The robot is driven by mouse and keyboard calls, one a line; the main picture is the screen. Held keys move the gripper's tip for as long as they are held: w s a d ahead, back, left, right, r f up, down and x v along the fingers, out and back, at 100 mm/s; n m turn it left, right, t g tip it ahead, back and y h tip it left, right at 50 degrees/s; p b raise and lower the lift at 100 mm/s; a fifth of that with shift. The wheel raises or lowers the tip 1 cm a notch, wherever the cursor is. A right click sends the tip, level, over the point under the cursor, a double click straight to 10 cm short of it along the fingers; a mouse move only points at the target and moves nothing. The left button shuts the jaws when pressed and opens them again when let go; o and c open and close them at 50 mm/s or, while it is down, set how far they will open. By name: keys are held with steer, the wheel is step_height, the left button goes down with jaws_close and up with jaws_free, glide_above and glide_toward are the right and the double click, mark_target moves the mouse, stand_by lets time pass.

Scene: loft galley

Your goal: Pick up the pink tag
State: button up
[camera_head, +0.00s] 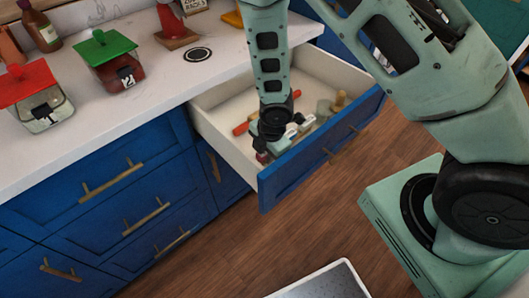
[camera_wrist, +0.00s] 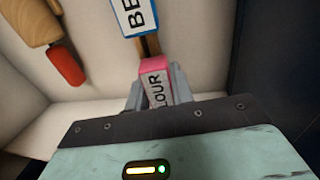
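The pink tag (camera_wrist: 154,68) shows in the wrist view as a small block with a pink edge and a white face; the letters "LOUR" can be read on it. My gripper (camera_wrist: 156,92) has one grey finger on each side of the tag, both close against it, and appears shut on it. In the head view my gripper (camera_head: 268,146) reaches down into the open drawer (camera_head: 222,134), near its front left corner. The tag's lower part is hidden by my gripper in the wrist view.
A blue-edged tag (camera_wrist: 134,18) lies just beyond the pink one. A wooden piece with a red end (camera_wrist: 66,64) lies to the left. The drawer walls are close around my gripper. Jars with a green lid (camera_head: 104,46) and a red lid (camera_head: 26,82) stand on the counter.

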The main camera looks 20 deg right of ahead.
steer(key=shift+r, duration=0.15)
step_height(320, 180, up, 10)
steer(key=shift+f+p, duration=0.1)
steer(key=shift+p, duration=0.8)
